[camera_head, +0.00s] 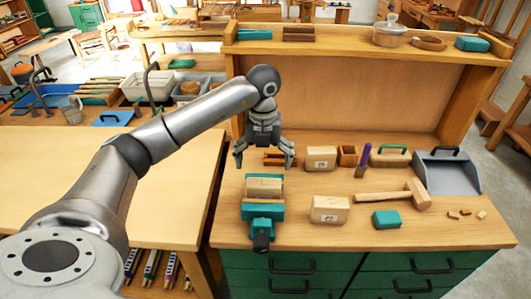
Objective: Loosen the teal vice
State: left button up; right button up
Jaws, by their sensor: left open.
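The teal vice (263,209) stands near the left front of the wooden workbench. A pale wood block (264,187) sits between its jaws. Its dark handle (261,242) points toward the front edge. My left gripper (264,163) hangs from above, just behind the vice, with its fingers spread and nothing between them that I can make out. I cannot tell how high it is above the bench. My right gripper is not in view.
On the bench, right of the vice, are wooden blocks (329,209), a mallet (404,195), a small teal block (386,219) and a grey dustpan (448,172). A raised shelf (340,47) closes the back. The left tabletop (160,190) is largely clear beyond my arm.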

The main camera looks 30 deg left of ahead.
aim_at(264, 184)
pick_arm(q)
notch_tip(264, 184, down, 9)
jog(key=shift+r+p, duration=0.15)
jog(key=shift+p, duration=0.9)
jog(key=shift+c, duration=0.3)
jog(key=c, duration=0.9)
jog(key=shift+o, duration=0.2)
jog(key=shift+s+d+r, duration=0.1)
jog(key=shift+s+d, duration=0.1)
jog(key=shift+s, duration=0.05)
jog(key=o, duration=0.9)
